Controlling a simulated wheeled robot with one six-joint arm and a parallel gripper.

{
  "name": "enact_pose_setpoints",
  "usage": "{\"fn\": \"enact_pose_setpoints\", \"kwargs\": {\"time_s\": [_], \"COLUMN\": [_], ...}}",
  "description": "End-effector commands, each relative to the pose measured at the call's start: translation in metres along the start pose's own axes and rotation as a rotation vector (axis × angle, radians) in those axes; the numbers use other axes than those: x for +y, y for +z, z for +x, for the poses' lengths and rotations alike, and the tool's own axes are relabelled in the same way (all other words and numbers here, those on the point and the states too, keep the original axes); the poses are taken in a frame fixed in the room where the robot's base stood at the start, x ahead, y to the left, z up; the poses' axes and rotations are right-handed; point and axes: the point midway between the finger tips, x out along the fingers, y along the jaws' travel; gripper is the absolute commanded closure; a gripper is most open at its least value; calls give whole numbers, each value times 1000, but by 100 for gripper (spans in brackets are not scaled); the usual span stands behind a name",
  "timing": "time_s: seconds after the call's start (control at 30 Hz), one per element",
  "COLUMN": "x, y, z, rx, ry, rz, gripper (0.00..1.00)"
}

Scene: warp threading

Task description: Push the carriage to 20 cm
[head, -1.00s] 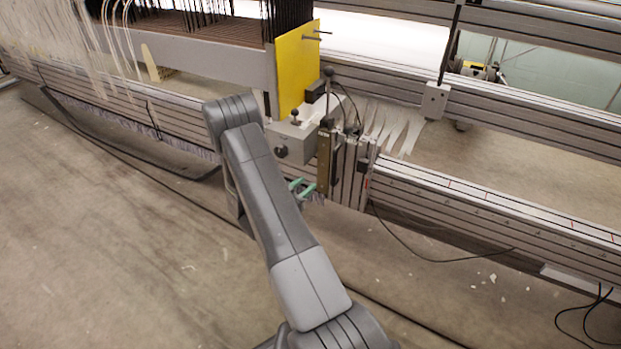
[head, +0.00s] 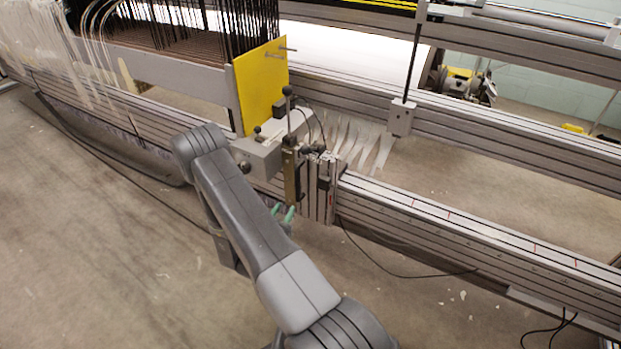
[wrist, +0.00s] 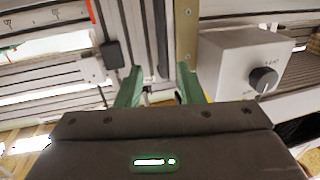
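The carriage, a grey box (head: 258,155) with a black knob, a brass plate (head: 291,176) and an upright lever, sits on the front rail in the head view. In the wrist view its box (wrist: 232,58) is at the upper right, beside the brass plate (wrist: 187,30). My gripper (head: 283,214) shows green fingertips just below the brass plate, partly hidden by my arm. In the wrist view my gripper's (wrist: 158,78) two green fingers are apart with nothing clearly held. The right fingertip overlaps the brass plate's lower end; contact cannot be told.
The front rail (head: 470,236) runs on to the right with a scale strip and red marks. A yellow plate (head: 262,85) stands behind the carriage, with white warp threads (head: 362,146) to its right. A black cable (head: 385,262) hangs below the rail. Concrete floor lies in front.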

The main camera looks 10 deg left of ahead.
Motion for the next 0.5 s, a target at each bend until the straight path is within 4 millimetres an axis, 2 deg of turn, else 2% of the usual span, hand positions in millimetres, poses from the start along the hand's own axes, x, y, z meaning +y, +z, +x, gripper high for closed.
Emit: {"fn": "enact_pose_setpoints", "kwargs": {"time_s": [0.17,0.5], "x": [1,1], "y": [2,2], "z": [22,94], "rx": [2,3], "ry": [2,3], "rz": [5,4], "gripper": [66,66]}}
